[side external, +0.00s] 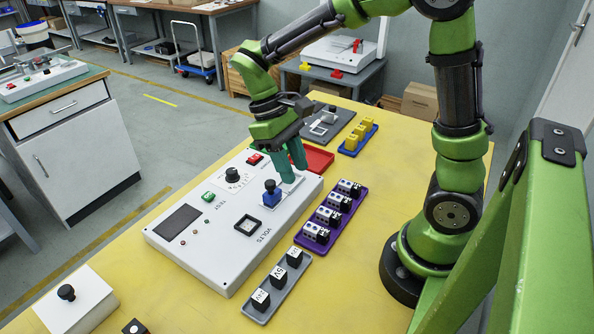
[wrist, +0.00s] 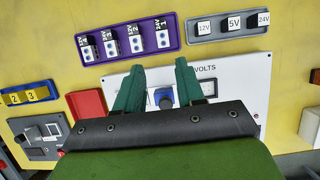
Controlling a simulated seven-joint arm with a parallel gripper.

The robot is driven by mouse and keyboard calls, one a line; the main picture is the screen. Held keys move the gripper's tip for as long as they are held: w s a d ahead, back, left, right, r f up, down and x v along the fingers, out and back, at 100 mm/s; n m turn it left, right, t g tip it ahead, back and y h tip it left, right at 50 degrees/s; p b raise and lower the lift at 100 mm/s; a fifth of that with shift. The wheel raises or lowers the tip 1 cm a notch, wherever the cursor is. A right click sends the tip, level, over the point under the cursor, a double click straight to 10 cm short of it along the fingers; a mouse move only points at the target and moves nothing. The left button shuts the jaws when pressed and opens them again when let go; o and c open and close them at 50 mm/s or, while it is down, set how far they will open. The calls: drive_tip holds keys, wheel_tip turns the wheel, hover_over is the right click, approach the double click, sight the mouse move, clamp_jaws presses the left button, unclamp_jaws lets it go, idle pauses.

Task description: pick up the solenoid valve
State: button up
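No part is labelled as the solenoid valve, so I cannot tell for certain which one it is. A small blue part with a dark round top (side external: 271,195) stands upright on the white test panel (side external: 190,250).
A grey tray (side external: 246,312) holds black blocks labelled 12V, 5V and 24V. A red tray (side external: 322,158) and a blue tray (side external: 346,152) with yellow parts lie beyond the panel. A white box with a black knob (side external: 66,292) stands at the front left.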

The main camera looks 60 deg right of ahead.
hover_over(318, 230)
drive_tip(key=w, duration=0.3)
wheel_tip(318, 230, down, 9)
drive_tip(key=shift+d, duration=0.15)
drive_tip(key=shift+x, duration=2.9)
drive_tip(key=shift+s+r, duration=0.1)
drive_tip(key=shift+s, duration=0.05)
clamp_jaws()
